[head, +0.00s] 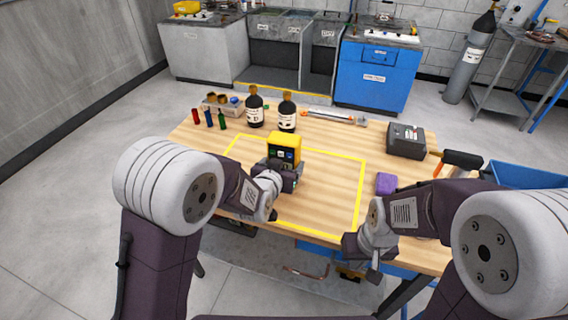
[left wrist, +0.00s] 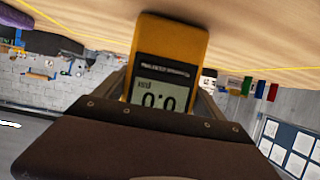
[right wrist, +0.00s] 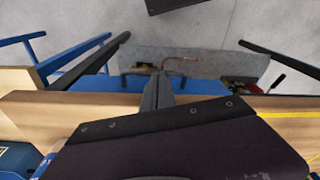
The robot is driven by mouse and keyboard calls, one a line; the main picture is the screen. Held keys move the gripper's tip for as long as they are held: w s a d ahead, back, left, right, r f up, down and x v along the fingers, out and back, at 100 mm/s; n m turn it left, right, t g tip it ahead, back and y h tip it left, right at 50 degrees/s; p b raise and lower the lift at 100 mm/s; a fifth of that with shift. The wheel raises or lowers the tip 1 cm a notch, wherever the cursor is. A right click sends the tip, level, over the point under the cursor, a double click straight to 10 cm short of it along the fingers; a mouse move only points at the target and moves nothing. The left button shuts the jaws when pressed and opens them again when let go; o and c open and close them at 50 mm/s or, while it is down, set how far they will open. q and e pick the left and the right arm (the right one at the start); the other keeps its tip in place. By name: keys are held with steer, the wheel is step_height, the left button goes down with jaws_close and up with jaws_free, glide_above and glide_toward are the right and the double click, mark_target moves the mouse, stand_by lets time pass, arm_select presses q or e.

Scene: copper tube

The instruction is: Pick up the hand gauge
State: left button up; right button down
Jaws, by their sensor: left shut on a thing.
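The hand gauge is a yellow and black meter (head: 285,143) with a small display, upright over the middle of the table, inside the yellow outline. My left gripper (head: 284,172) is shut on its lower part. In the left wrist view the gauge (left wrist: 168,58) sits between the fingers, its display reading 0.0. I cannot tell whether its base touches the table. My right gripper (head: 373,268) is empty at the front edge of the table. In the right wrist view its fingers (right wrist: 158,92) are together.
Two dark bottles (head: 287,113) stand behind the gauge, with small coloured tubes (head: 209,117) to the left. A dark box (head: 406,141) and a purple block (head: 386,184) are at the right. A blue bin (head: 525,174) stands beyond the right edge. The outlined area's right half is clear.

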mark_target(284, 155)
arm_select(q)
steer(key=r, duration=0.3)
steer(key=r+p, duration=0.1)
steer(key=shift+s+d+r, duration=0.35)
steer(key=shift+r, duration=0.05)
steer(key=s+d+r+p, duration=0.3)
steer(key=s+d+r, duration=0.3)
steer(key=s, duration=0.3)
steer(key=shift+p, duration=0.3)
